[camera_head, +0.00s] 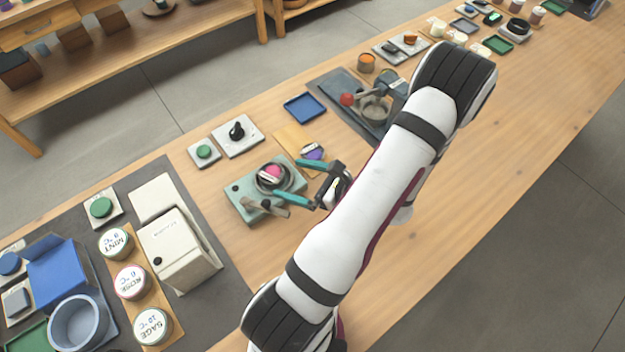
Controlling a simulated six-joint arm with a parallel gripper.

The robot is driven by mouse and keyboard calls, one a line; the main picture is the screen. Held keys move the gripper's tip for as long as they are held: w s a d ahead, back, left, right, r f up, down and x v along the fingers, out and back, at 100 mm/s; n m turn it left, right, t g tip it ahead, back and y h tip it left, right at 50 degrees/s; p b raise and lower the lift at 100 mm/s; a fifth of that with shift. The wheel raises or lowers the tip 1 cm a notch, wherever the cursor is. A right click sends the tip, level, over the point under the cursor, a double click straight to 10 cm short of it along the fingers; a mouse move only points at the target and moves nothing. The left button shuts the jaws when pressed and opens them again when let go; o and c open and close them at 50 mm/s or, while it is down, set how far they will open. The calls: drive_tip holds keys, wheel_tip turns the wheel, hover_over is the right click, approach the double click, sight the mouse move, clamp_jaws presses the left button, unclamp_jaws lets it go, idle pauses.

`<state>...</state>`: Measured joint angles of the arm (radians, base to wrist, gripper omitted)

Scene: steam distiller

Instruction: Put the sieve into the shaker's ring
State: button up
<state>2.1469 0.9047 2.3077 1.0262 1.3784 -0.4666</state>
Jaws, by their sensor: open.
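The shaker appears to be the pale green box (240,200) left of my gripper, with a dark round ring (262,186) on top. A small round piece with a pink face (273,172), likely the sieve, shows within the ring's outline. I cannot tell whether it is fully seated. My gripper (289,179) has two teal fingers spread wide. Their tips reach over the right side of the box, one on the far side and one on the near side of the ring. The fingers look apart from the pink-faced piece.
A grey-brown lever or clamp (262,207) stands at the box's near edge. A blue tray (305,107) and a beige machine (177,250) stand nearby.

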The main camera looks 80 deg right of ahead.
drive_tip(key=v, duration=0.8)
drive_tip(key=w+a+r+n+y, duration=0.1)
drive_tip(key=w+n+y, duration=0.1)
drive_tip(key=w, duration=0.2)
drive_tip(key=w+a+r+n+y, duration=0.1)
drive_tip(key=w+r+n+y, duration=0.1)
drive_tip(key=w+n, duration=0.1)
drive_tip(key=w+a+r+n+y, duration=0.1)
drive_tip(key=w+a+n+y, duration=0.1)
drive_tip(key=w, duration=0.3)
drive_tip(key=shift+r+n+g+y, duration=0.4)
drive_tip(key=shift+n+y, duration=0.1)
drive_tip(key=shift+y, duration=0.1)
drive_tip(key=w+a+r+n+g+y, duration=0.45)
drive_tip(key=w+a+n, duration=0.25)
drive_tip(key=a+n, duration=0.25)
drive_tip(key=s+a+r+n+g+h, duration=0.2)
drive_tip(key=a+n+g, duration=0.1)
drive_tip(key=a+n, duration=0.5)
drive_tip(key=s+a+r+n+g+h, duration=0.2)
drive_tip(key=a+n+g+h, duration=0.1)
drive_tip(key=a+n, duration=0.6)
drive_tip(key=shift+g, duration=0.75)
drive_tip(key=shift+a, duration=0.15)
